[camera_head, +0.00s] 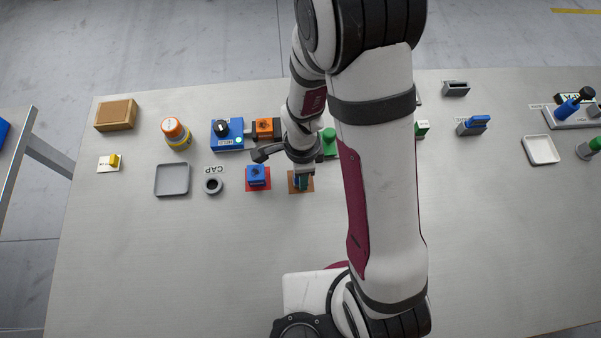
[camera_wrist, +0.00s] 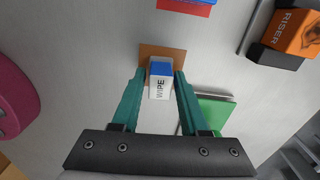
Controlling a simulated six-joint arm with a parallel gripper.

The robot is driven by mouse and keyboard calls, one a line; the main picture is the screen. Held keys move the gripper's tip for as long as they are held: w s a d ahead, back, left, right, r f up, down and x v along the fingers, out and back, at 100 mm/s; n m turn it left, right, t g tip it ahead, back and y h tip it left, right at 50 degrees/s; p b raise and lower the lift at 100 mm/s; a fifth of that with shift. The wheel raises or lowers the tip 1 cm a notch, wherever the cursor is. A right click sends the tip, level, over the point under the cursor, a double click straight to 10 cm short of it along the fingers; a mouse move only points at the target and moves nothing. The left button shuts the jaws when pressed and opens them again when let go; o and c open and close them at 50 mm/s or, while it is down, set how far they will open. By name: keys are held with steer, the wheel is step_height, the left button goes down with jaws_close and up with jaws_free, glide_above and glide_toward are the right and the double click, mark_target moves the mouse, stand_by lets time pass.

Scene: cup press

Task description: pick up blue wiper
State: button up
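The wiper (camera_wrist: 160,84) is a small block with a white face marked WIPE and a blue end. It stands on a brown square (camera_wrist: 163,51) on the table. In the wrist view my gripper (camera_wrist: 160,74) is open, with one teal finger on each side of the wiper and slim gaps between. In the head view my gripper (camera_head: 304,180) points down at the brown square (camera_head: 292,189) and mostly hides the wiper.
A blue block (camera_head: 256,174) on a red square is to the left. A green object (camera_head: 329,140) and an orange RISER block (camera_wrist: 299,32) are close by. The table's front (camera_head: 180,270) is clear.

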jaws_close()
steer(key=shift+r, duration=0.5)
step_height(320, 180, up, 3)
steer(key=shift+r, duration=0.1)
steer(key=s+d+r, duration=0.3)
steer(key=d+r, duration=0.4)
steer(key=d, duration=0.4)
steer(key=shift+s, duration=0.25)
